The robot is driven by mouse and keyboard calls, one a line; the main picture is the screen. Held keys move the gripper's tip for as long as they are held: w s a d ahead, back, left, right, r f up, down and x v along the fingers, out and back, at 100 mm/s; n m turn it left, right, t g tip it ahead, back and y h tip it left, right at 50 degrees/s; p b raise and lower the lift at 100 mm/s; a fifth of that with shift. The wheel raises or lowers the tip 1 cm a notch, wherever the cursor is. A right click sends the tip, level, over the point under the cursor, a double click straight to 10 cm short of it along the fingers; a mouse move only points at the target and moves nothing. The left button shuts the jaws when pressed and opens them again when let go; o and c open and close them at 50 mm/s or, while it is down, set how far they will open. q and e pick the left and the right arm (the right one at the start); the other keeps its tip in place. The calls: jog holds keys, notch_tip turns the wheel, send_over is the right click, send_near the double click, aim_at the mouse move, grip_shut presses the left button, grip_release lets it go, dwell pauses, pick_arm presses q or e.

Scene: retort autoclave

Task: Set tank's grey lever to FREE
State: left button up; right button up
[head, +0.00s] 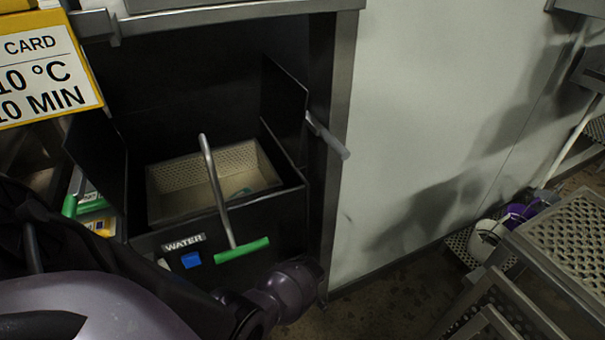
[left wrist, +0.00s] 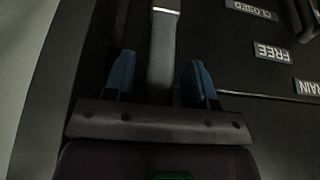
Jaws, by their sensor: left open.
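In the left wrist view a grey lever (left wrist: 162,50) runs up the picture between the blue fingertips of my left gripper (left wrist: 161,80). The gripper is open, with a gap on each side of the lever; how deep the lever sits between the fingers is unclear. Upside-down labels CLOSED (left wrist: 252,10), FREE (left wrist: 272,52) and DRAIN (left wrist: 307,88) are on the dark panel to the right. In the head view the black tank (head: 285,210) holds a perforated basket (head: 175,190). A grey bar (head: 328,136) sticks out at its right; I cannot tell if it is the same lever. My left gripper's fingers are hidden there.
A metal rod with a green grip (head: 242,251) rises in front of the basket, near a WATER label (head: 184,243) and a blue tab (head: 191,260). A white wall (head: 420,130) is at right. Perforated metal steps (head: 560,245) stand at lower right.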

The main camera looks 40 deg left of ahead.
pick_arm(q)
jog(key=shift+c, duration=0.5)
grip_shut()
